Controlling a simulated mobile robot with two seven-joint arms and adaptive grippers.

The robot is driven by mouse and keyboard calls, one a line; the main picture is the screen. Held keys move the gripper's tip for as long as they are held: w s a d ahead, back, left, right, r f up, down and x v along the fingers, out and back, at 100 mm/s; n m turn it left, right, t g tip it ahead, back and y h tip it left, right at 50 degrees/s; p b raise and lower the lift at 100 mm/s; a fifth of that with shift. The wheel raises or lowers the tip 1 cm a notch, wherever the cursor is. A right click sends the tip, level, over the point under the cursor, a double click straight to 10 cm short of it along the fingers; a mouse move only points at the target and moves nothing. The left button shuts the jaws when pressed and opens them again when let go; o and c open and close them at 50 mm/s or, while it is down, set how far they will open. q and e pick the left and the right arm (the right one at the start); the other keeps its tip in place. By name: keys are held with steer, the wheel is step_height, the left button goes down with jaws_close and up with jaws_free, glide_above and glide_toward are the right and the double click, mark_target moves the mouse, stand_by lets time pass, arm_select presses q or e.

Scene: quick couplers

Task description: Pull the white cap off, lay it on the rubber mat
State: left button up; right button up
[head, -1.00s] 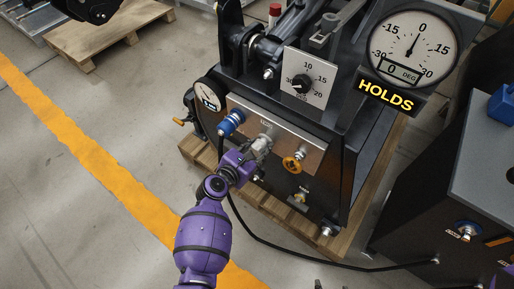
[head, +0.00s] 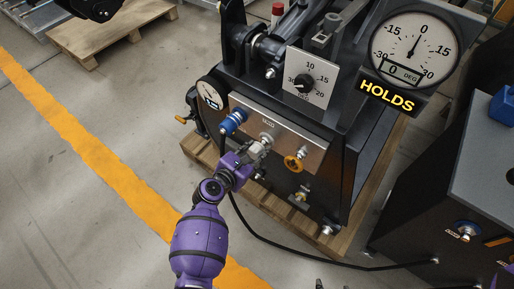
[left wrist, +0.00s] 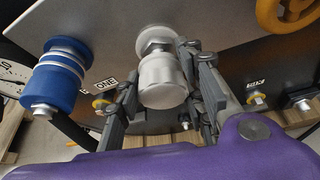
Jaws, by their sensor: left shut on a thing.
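The white cap (left wrist: 163,82) sits between the fingers of my left gripper (left wrist: 163,98), which is shut on it. In the head view my left gripper (head: 257,150) is just in front of the metal panel. In the left wrist view, a round metal fitting (left wrist: 155,38) on the panel is right behind the cap and lined up with it. I cannot tell whether the two still touch. I cannot make out the rubber mat in either view. My right gripper is not clearly in view.
A gauge (head: 415,50) and a "HOLDS" sign (head: 387,96) stand above. A black hose (head: 300,258) runs to a dark cabinet (head: 490,135) at right. Open floor lies left.

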arm_select(q)
steer(key=shift+s+a, duration=0.55)
steer(key=shift+s, duration=0.25)
steer(key=shift+s+a, duration=0.1)
arm_select(e)
steer(key=shift+w+a+r, duration=0.1)
steer(key=shift+w+r, duration=0.3)
steer(key=shift+w, duration=0.3)
steer(key=shift+s, duration=0.35)
arm_select(q)
steer(key=shift+s+a, duration=0.15)
steer(key=s+a, duration=0.1)
steer(key=s+a+p, duration=0.1)
steer(key=s, duration=0.1)
arm_select(e)
steer(key=shift+w+r, duration=0.45)
steer(key=shift+w, duration=0.15)
